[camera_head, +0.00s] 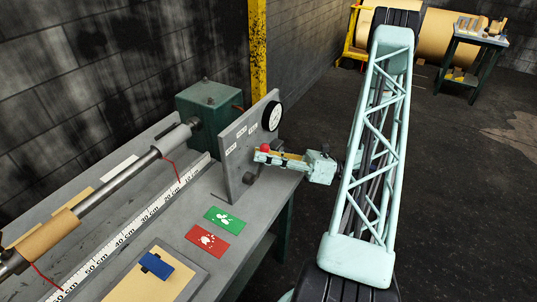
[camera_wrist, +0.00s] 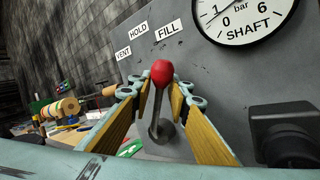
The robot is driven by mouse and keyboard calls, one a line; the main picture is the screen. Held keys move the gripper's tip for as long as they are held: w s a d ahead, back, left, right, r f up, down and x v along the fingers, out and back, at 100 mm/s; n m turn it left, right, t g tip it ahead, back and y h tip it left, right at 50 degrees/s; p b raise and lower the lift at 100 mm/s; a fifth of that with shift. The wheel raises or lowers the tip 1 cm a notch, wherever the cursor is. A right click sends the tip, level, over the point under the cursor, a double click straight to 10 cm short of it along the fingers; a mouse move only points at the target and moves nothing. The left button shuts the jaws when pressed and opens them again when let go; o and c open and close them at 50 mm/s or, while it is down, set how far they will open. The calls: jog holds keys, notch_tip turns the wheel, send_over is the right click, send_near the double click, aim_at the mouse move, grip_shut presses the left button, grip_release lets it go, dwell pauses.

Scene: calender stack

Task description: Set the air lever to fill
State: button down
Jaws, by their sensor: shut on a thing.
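The air lever is a grey metal stick with a red ball knob (camera_wrist: 162,72), on a grey upright panel (camera_wrist: 205,75). In the wrist view my gripper (camera_wrist: 160,92) has its yellow-padded fingers on either side of the lever, shut on it just below the knob. The lever points up toward the FILL label (camera_wrist: 167,30). The HOLD label (camera_wrist: 138,31) and VENT label (camera_wrist: 123,54) are to its left. In the head view the red knob (camera_head: 265,148) shows at the tip of my gripper (camera_head: 268,155); the fingers hide most of the lever.
A round shaft pressure gauge (camera_head: 271,116) sits at the panel's upper right. A black block (camera_wrist: 285,135) stands at right in the wrist view. The bench holds a green card (camera_head: 224,219), a red card (camera_head: 207,241), a ruler (camera_head: 125,232) and a shaft (camera_head: 105,185). Floor at right is open.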

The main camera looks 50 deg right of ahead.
dwell(0.4)
jog(key=c, duration=2.7)
grip_release()
jog(key=shift+d+f, duration=0.1)
jog(key=shift+s+d, duration=0.1)
jog(key=shift+v, duration=5.85)
